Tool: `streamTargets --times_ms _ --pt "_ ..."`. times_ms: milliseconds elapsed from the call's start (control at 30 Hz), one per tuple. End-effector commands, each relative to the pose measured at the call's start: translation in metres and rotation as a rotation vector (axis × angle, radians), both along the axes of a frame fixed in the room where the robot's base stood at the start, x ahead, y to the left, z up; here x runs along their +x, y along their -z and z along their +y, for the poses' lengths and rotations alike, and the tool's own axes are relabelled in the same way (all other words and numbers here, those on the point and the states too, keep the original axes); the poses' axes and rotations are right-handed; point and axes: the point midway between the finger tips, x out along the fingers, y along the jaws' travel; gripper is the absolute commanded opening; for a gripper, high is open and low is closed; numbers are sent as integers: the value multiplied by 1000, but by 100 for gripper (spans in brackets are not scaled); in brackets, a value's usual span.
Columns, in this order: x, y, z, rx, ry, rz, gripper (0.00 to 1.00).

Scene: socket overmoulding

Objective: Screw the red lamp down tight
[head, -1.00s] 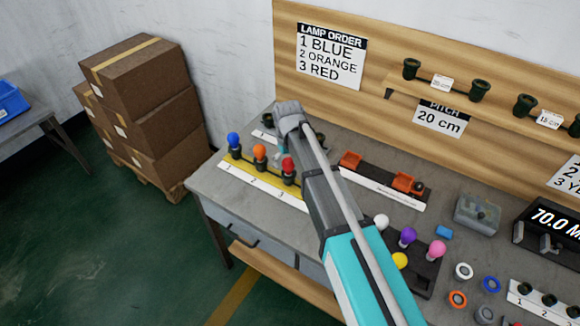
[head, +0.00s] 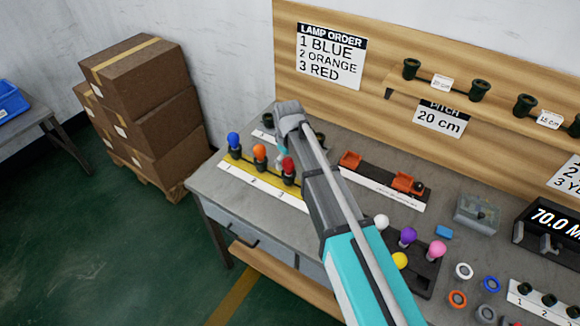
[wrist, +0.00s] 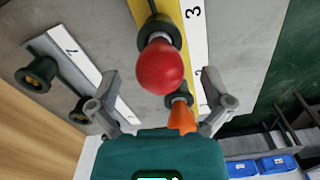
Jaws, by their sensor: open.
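The red lamp (head: 288,165) stands in the dark socket at place 3 of the yellow and white strip (head: 228,168). In the wrist view the red lamp (wrist: 160,69) sits in its dark socket (wrist: 157,32), just beyond my fingertips and roughly midway between their lines. My gripper (wrist: 162,103) is open and empty, with one grey finger on each side. The orange lamp (head: 260,152) and the blue lamp (head: 233,140) stand in sockets on the same strip. In the head view my arm hides most of the gripper. How tightly the red lamp sits cannot be told.
The orange lamp (wrist: 182,119) shows close behind the red one, between my fingers. A white strip with dark sockets (wrist: 38,73) lies to the left in the wrist view.

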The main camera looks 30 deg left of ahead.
Motion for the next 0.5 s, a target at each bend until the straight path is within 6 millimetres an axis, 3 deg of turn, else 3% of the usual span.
streamTargets --times_ms 300,500 --pt "0 0 0 0 -217 0 100" --pt "0 0 0 0 -245 0 100"
